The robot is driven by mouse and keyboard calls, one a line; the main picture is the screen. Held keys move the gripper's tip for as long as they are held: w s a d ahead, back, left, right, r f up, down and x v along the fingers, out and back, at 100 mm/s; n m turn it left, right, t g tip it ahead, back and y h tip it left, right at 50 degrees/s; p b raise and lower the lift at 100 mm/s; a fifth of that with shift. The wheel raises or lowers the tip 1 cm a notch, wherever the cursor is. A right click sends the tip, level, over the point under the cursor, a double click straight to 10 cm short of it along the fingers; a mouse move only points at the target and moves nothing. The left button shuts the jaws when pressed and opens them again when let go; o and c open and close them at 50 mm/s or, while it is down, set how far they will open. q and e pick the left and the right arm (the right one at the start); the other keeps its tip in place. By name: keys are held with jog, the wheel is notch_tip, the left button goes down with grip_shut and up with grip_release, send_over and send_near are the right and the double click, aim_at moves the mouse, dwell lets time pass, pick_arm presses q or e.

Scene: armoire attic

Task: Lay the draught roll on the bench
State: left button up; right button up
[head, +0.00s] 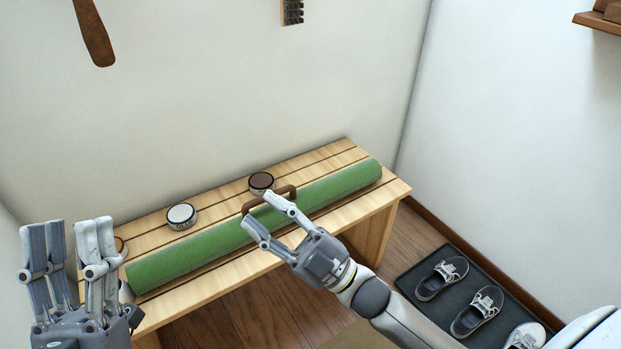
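The green draught roll (190,258) lies lengthwise along the slatted wooden bench (343,157), near its front edge. A brown handle (285,191) shows at the roll's middle. My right gripper (258,207) is over the roll beside the handle, its two fingers spread apart. Its fingers cover part of the roll and handle; I cannot tell whether they touch. My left gripper (70,228) is at the lower left, fingers pointing up and apart, with nothing between them. It hides the bench's left end.
A white-lidded tin (181,216) and a brown-topped tin (261,182) stand on the bench behind the roll. Another round item (121,246) is partly hidden at the left. Shoes (477,311) sit on a dark tray (408,283) at right. Walls close in behind and right.

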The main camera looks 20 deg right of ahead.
jog(key=s+d+r+m+t+h, duration=0.2)
jog(key=s+r+m+t+h, duration=0.1)
jog(key=r+m+t+h, duration=0.1)
jog(key=s+d+r+m+t+h, duration=0.3)
jog(key=s+r+m+t+h, duration=0.1)
jog(key=r+m, duration=0.4)
jog(key=m+t+h, duration=0.1)
jog(key=m, duration=0.1)
jog(key=shift+m+h, duration=0.3)
jog(key=shift+h, duration=0.1)
jog(key=shift+r, duration=0.1)
